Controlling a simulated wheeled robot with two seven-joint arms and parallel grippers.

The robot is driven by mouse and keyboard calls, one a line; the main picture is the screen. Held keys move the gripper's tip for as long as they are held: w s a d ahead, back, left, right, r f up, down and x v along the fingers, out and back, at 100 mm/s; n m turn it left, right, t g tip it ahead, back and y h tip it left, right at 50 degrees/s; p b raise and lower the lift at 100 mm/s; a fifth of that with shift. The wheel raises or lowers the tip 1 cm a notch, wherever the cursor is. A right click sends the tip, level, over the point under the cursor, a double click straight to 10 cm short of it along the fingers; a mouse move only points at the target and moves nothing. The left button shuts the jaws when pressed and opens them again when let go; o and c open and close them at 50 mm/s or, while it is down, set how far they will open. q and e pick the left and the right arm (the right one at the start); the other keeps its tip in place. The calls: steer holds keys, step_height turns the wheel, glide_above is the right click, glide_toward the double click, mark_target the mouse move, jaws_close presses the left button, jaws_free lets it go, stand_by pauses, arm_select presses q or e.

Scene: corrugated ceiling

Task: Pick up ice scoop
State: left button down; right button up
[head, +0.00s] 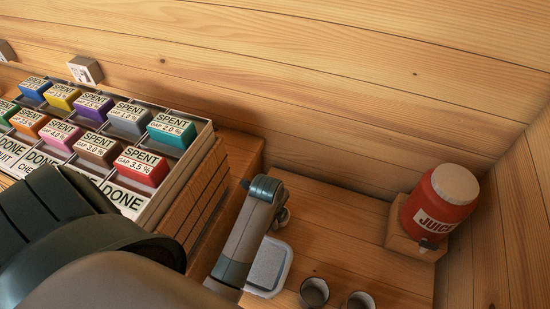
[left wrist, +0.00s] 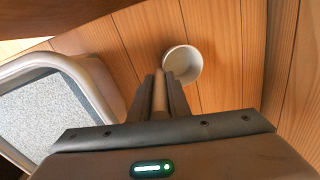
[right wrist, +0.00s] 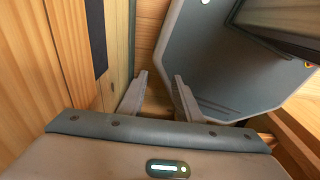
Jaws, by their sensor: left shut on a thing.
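My left gripper (head: 258,225) is low over the right-hand part of the counter, beside a pale bin (head: 283,275). In the left wrist view its dark fingers are shut on a narrow brown piece (left wrist: 160,95), which looks like the handle of the ice scoop. The scoop's bowl cannot be made out. In that view the bin's rim (left wrist: 100,85) and its grey, grainy filling lie to the left. My right gripper (right wrist: 159,92) is open and empty, away from the counter; the head view does not show it.
Cups (head: 314,292) (head: 361,301) stand right of the bin; one shows past my left fingertips (left wrist: 182,63). A red juice jug (head: 439,205) stands at the right wall. A rack (head: 180,190) of several labelled coloured blocks fills the left. Counter between bin and jug is clear.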

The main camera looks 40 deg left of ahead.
arm_select(q)
step_height(320, 180, up, 9)
steer(key=shift+f+b, duration=0.1)
steer(key=shift+b, duration=0.85)
steer(key=shift+d, duration=0.1)
